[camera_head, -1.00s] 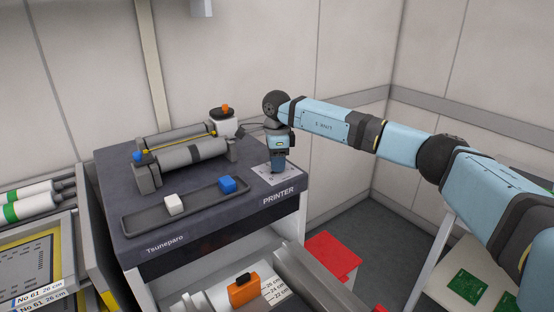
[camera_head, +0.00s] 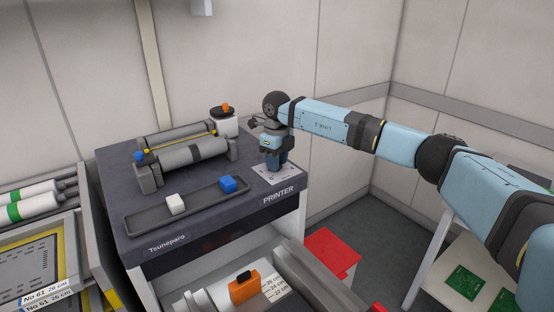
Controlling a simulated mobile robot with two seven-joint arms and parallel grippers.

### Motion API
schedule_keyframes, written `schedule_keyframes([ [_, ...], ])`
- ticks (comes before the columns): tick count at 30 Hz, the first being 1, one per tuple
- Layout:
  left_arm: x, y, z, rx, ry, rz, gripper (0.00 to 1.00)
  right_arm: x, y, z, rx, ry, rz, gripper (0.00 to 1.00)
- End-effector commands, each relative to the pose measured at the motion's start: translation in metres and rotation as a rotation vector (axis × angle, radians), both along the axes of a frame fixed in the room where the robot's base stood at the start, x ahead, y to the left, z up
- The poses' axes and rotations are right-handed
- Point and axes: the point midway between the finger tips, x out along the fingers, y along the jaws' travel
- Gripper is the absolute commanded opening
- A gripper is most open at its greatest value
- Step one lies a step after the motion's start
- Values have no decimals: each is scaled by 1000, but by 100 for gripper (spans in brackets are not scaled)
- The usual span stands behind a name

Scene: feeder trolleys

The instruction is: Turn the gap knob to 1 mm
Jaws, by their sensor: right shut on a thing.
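My right gripper (camera_head: 273,167) points straight down over the pale dial plate (camera_head: 291,178) at the right front corner of the printer top (camera_head: 240,205). It is shut on the gap knob, which its body and fingers hide. The marks on the plate are too small to read, so the knob's setting cannot be told. My left gripper is not in view.
A dark tray (camera_head: 150,222) with a white block (camera_head: 176,204) and a blue block (camera_head: 228,184) lies left of the gripper. Rollers (camera_head: 195,153) stand behind it. An orange block (camera_head: 243,288) sits below the top, and a red box (camera_head: 335,250) stands on the floor.

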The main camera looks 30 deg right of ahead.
Motion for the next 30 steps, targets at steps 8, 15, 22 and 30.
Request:
schedule_keyframes([
  [8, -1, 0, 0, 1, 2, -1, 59, 1, 0, 2, 1, -3, -32, 12],
  [15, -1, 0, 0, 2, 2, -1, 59, 1, 0, 2, 1, -3, -32, 12],
  [22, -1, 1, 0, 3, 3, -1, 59, 0, 0, 1, 0, -2, -31, 61],
  [30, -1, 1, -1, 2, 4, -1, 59, 0, 0, 2, 0, -1, -30, 61],
])
